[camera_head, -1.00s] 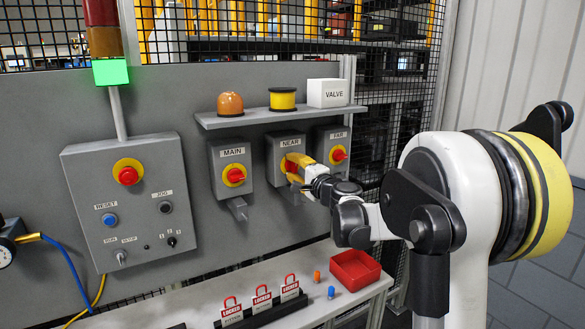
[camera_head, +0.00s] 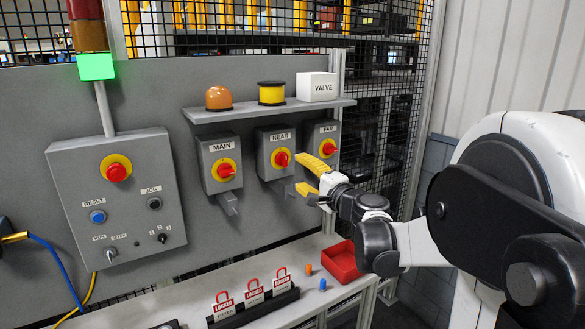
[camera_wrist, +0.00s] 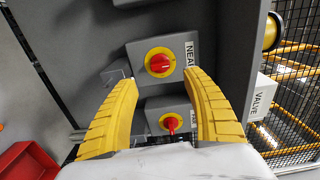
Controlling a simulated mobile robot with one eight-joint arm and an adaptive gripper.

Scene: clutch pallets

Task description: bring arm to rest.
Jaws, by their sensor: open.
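My gripper (camera_head: 311,177) has two yellow fingers spread apart with nothing between them. In the head view it is in front of the panel, just below and right of the NEAR switch box (camera_head: 265,141). In the wrist view my gripper (camera_wrist: 160,105) shows its open fingers framing the red knob of the NEAR switch (camera_wrist: 159,63), apart from it. The FAR switch (camera_head: 327,149) is right of NEAR, and the MAIN switch (camera_head: 225,170) is left. My arm reaches in from the right of the head view.
A shelf (camera_head: 260,111) above the switches bears an orange dome, a yellow spool and a VALVE box (camera_head: 316,87). Below, a ledge holds a red tray (camera_head: 342,262) and LOCKED tags (camera_head: 253,290). A control box (camera_head: 122,195) and lit green lamp (camera_head: 96,67) are left.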

